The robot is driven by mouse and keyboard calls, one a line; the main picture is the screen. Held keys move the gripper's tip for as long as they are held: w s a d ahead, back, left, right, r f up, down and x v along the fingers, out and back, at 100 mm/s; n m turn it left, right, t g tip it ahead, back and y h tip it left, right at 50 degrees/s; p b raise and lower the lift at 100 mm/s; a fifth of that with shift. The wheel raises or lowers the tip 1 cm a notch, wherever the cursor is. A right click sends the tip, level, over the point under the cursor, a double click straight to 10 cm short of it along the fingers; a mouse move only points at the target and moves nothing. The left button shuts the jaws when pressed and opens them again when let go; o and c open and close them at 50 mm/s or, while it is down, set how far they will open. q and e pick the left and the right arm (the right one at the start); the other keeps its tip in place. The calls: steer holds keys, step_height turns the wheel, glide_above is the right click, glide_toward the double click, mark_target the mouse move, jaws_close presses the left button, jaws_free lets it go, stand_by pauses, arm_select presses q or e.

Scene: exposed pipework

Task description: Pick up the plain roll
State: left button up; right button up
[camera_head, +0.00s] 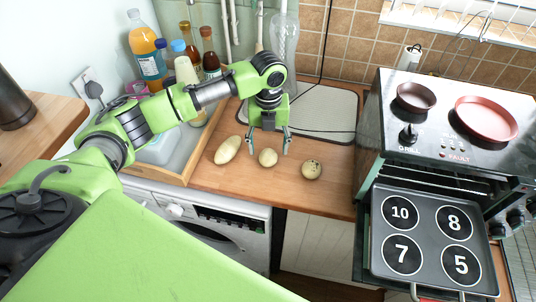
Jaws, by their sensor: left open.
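Three pale rolls lie in a row on the wooden worktop (208,182). The plain round roll (268,157) is in the middle. A longer oval roll (228,150) lies to its left, and a round roll with dark specks on top (312,169) lies to its right. My left gripper (268,150) points down over the middle roll, open, with one finger on each side of it. I cannot tell whether the fingers touch the roll. My right gripper is not in view.
A wooden tray (186,178) and several bottles, one of orange juice (147,55), stand at the left. A pale board (325,112) lies behind. At the right, a numbered dark tray (430,238) sits at the open oven, below two pans (487,119).

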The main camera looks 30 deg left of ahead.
mark_target(268, 153)
arm_select(q)
step_height(268, 153, down, 3)
steer(key=shift+s+f+p, duration=0.1)
steer(key=shift+f+p, duration=0.1)
steer(key=shift+p, duration=0.3)
steer(key=shift+f, duration=0.15)
steer(key=c, duration=1.2)
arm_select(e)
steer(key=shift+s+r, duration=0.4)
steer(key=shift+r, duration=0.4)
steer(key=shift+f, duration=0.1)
